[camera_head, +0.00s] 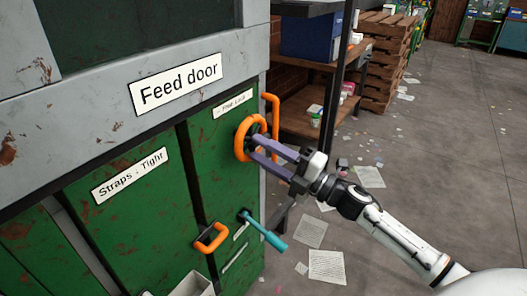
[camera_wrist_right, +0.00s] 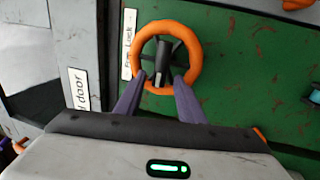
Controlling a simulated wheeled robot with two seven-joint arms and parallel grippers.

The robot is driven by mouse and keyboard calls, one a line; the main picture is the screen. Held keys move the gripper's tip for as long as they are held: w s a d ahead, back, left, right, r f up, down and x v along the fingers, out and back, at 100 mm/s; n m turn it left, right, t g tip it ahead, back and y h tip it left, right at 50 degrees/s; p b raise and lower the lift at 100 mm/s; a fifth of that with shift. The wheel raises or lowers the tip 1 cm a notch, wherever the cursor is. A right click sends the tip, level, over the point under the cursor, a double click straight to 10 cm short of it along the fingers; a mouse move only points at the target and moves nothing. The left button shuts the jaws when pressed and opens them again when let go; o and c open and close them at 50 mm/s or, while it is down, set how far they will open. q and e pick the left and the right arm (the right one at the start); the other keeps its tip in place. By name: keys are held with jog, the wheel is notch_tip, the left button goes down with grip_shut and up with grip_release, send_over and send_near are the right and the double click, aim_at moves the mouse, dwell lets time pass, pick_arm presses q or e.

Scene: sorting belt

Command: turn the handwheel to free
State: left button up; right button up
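The orange handwheel (camera_head: 238,142) is on the green door panel below a small white label (camera_head: 232,103) whose print is hard to read. It also shows in the right wrist view as an orange ring (camera_wrist_right: 197,56) with dark spokes and a dark hub (camera_wrist_right: 163,60). My right gripper (camera_head: 252,147) is at the wheel, its two purple fingers pointing at the panel. In the right wrist view the fingertips (camera_wrist_right: 160,78) are apart, at the lower part of the ring, with the dark hub piece between them. I cannot tell whether they touch it. My left gripper is out of view.
An orange handle (camera_head: 211,238) and a teal-gripped lever (camera_head: 263,231) are lower on the door. An orange bar (camera_head: 274,105) stands beside the wheel. Shelving with a blue bin (camera_head: 310,38) and wooden pallets (camera_head: 380,60) is behind. Papers (camera_head: 327,267) litter the floor.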

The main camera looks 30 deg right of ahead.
jog(key=v, duration=1)
jog(key=shift+s, duration=0.15)
dwell(0.4)
